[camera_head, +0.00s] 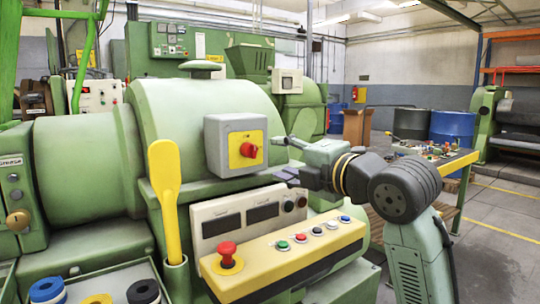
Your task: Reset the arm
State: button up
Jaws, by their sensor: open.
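My gripper (283,160) is at the end of my arm, which reaches in from the lower right. It is in front of the green extruder (190,115), to the right of the grey box with a yellow plate and a red knob (248,149). The fingers point left and are apart, with nothing seen between them. I cannot tell how close the fingertips are to the machine.
A yellow panel (325,243) with a red mushroom button (228,252) and several small buttons lies below my gripper. A yellow paddle (165,190) stands upright at left. A table with small parts (462,160) stands behind my arm. Floor is open at the right.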

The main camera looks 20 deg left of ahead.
jog(key=shift+v, duration=1.05)
